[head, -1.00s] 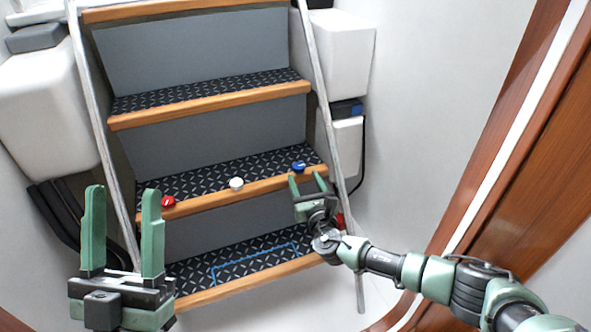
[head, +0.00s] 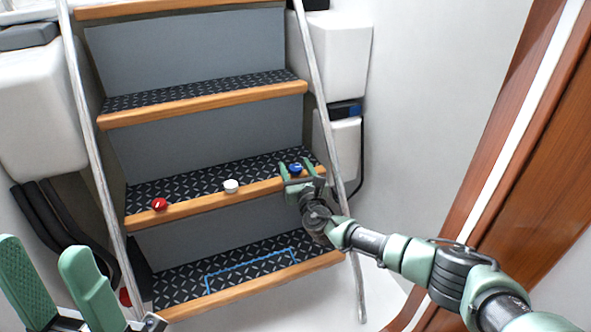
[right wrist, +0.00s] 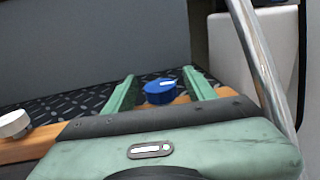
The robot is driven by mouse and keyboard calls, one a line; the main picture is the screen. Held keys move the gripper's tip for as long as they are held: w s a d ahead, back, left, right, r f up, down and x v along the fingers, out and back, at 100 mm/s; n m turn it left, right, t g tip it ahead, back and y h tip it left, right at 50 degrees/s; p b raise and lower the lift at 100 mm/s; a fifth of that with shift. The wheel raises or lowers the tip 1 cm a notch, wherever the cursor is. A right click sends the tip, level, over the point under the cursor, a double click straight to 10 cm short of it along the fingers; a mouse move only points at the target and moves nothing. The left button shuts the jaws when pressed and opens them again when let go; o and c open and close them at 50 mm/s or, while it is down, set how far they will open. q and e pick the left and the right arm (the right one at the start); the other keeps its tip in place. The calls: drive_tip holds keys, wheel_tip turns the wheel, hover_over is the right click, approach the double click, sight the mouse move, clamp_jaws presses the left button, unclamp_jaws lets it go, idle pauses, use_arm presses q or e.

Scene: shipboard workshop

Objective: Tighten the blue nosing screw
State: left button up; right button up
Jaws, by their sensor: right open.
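The blue nosing screw (head: 295,169) is a round blue knob with a white mark, on the wooden nosing of a stair tread. My right gripper (head: 296,168) is open, with one finger on each side of the blue screw. In the right wrist view the blue screw (right wrist: 159,91) lies between the two green fingertips, with a gap visible on both sides. My left gripper (head: 62,275) is open and empty at the lower left, close to the camera, away from the screws.
A white screw (head: 231,186) and a red screw (head: 159,204) sit on the same nosing to the left. A metal handrail (head: 325,110) runs close on the right of my right gripper. A blue outline (head: 250,268) marks the tread below.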

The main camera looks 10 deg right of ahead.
clamp_jaws()
